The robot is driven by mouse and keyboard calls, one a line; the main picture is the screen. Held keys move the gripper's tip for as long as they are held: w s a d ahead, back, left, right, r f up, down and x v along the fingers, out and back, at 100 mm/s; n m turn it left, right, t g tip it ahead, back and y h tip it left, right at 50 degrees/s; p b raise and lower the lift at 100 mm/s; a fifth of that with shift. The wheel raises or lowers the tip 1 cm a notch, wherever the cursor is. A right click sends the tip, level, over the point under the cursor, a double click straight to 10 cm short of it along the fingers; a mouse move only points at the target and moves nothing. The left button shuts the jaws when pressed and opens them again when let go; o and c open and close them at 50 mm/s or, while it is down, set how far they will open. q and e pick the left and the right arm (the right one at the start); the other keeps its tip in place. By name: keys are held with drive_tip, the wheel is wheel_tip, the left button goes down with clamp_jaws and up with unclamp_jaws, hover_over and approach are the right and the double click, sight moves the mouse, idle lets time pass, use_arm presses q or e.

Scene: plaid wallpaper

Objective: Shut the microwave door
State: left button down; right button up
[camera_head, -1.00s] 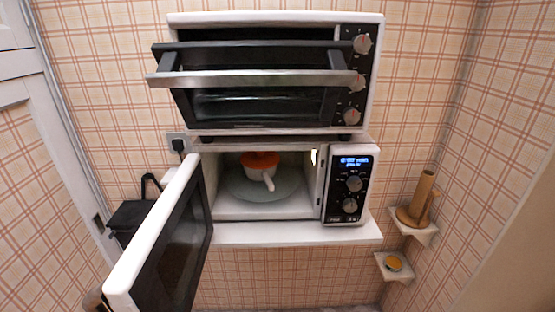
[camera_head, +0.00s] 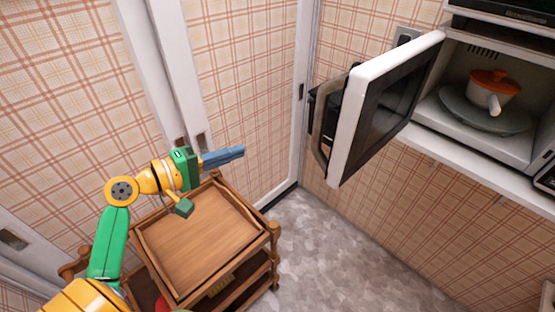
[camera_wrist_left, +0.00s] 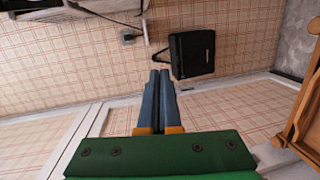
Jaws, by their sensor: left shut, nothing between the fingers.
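The microwave (camera_head: 470,105) is at the right of the head view, with its white-framed door (camera_head: 386,100) swung wide open toward the left. An orange-lidded white pot (camera_head: 493,88) sits on the turntable inside. My left gripper (camera_head: 240,152) is shut and empty, left of the door and apart from it, above the wooden trolley. Its two blue fingers lie together in the left wrist view (camera_wrist_left: 159,82). My right gripper is in neither view.
A wooden trolley (camera_head: 200,240) stands below my left arm. A black box-like object (camera_wrist_left: 191,53) shows ahead in the wrist view. Another oven (camera_head: 505,12) sits above the microwave. Grey floor (camera_head: 340,250) is clear between trolley and microwave wall.

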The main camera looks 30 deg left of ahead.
use_arm(q)
drive_tip(key=s+d+r+m+h, duration=0.1)
drive_tip(key=s+d+r+h, duration=0.25)
drive_tip(key=r, duration=0.45)
drive_tip(key=w+d+p, duration=0.6)
drive_tip(key=w+d, duration=0.1)
drive_tip(key=d, duration=0.2)
drive_tip(key=shift+f, duration=0.4)
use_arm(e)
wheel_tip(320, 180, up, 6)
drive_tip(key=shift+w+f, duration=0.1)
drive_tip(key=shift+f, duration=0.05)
use_arm(q)
drive_tip(key=shift+w, duration=0.15)
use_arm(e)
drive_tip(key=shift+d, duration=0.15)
